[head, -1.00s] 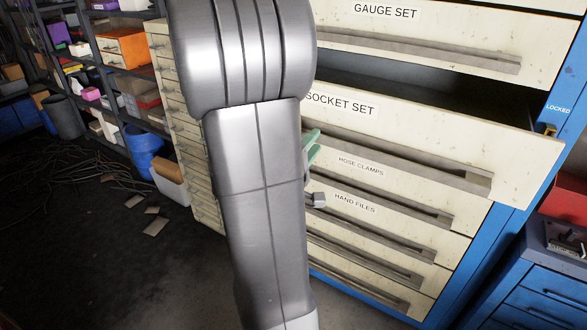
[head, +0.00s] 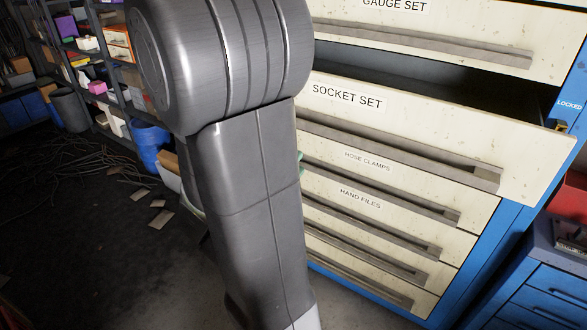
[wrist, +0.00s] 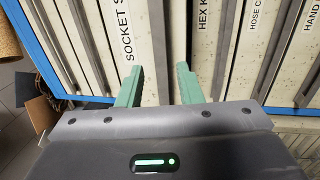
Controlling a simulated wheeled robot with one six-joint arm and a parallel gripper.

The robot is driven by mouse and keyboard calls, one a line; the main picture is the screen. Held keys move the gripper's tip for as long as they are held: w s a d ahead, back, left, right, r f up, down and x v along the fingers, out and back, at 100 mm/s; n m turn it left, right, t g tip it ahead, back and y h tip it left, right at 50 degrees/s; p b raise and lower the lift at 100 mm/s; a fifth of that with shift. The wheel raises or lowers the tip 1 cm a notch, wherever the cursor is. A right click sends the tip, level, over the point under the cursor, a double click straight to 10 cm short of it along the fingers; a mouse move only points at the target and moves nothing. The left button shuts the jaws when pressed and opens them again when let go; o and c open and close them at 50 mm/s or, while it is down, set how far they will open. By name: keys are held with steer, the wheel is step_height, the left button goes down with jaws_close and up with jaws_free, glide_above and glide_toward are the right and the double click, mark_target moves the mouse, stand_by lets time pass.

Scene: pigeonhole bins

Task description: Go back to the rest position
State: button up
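My gripper (wrist: 160,88) shows in the wrist view with its two green fingers apart and nothing between them. It faces the cream drawer fronts of the blue cabinet, and I cannot tell the exact gap to them. In the head view my arm hides nearly all of the gripper; only a sliver of green shows at the arm's right edge. The drawer labelled SOCKET SET (head: 430,140) stands pulled out, with a dark opening above it. The HOSE CLAMPS drawer (head: 400,175) and HAND FILES drawer (head: 385,212) below it look closed.
The GAUGE SET drawer (head: 450,28) is above the open one. A blue cabinet (head: 548,290) with a red box (head: 570,200) on it stands at the right. Shelves, a blue barrel (head: 150,143) and cables (head: 75,165) lie left. Dark floor at lower left is mostly clear.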

mark_target(324, 132)
steer(key=shift+p+x, duration=0.55)
steer(key=shift+x, duration=6.4)
steer(key=shift+s+r, duration=0.1)
